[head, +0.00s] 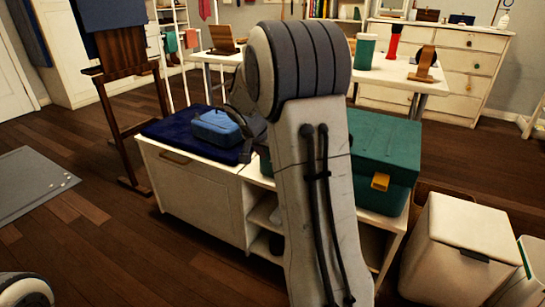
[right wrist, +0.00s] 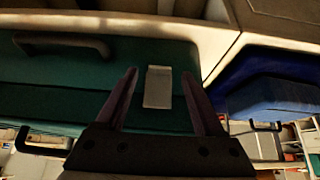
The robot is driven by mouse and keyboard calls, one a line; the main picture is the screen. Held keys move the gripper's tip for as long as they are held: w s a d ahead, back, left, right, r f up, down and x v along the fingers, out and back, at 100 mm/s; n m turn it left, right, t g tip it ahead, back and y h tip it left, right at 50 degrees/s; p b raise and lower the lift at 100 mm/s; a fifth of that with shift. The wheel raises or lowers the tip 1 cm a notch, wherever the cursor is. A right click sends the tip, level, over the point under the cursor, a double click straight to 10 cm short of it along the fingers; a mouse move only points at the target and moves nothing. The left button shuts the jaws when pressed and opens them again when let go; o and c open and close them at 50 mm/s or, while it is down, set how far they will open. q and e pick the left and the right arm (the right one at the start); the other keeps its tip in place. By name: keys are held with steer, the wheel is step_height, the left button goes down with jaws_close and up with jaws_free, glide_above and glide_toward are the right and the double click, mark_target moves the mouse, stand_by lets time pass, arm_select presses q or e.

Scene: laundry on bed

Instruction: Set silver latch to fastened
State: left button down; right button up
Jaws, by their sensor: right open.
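The silver latch (right wrist: 158,87) is a pale flat plate on the green case (right wrist: 60,77) in the right wrist view. I cannot tell whether it is fastened. My right gripper (right wrist: 159,74) is open, with the latch between its two dark fingers; whether either finger touches it is unclear. In the head view my right arm hides most of that gripper and the latch. A green case with a yellow latch (head: 380,182) shows at the right end of the white bench (head: 195,200). My left gripper is not in view.
A blue pouch (head: 215,127) lies on a dark blue cushion (head: 165,132), left of my right gripper. A dark handle (right wrist: 62,45) sits on the green case. White bins (head: 460,250) stand at right.

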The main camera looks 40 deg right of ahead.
steer(key=p+v, duration=0.3)
steer(key=v, duration=0.5)
steer(key=shift+a+r, duration=0.15)
steer(key=shift+r, duration=0.2)
steer(key=s+a+n+y+p, duration=0.1)
steer(key=s+a+n, duration=0.25)
steer(key=a, duration=0.45)
steer(key=s+a+f+n+y, duration=0.15)
steer(key=a+n, duration=0.25)
steer(key=a, duration=0.4)
steer(key=s+a+n+y+p, duration=0.1)
steer(key=s+a+n+y, duration=0.2)
steer(key=a, duration=0.5)
steer(key=s+a+f+n+g+y+p, duration=0.1)
steer(key=s+a+n, duration=0.4)
steer(key=s, duration=0.4)
steer(key=s+a+n+g+y+p, duration=0.1)
steer(key=s+a+n+g, duration=0.1)
steer(key=s+a+n, duration=0.6)
step_height(320, 180, up, 37)
steer(key=s+d+m+p, duration=0.1)
steer(key=d+m+p, duration=0.1)
steer(key=p, duration=3.5)
steer(key=shift+d+r+m+t, duration=0.15)
steer(key=shift+d+m+t, duration=0.1)
steer(key=shift+m+t, duration=0.1)
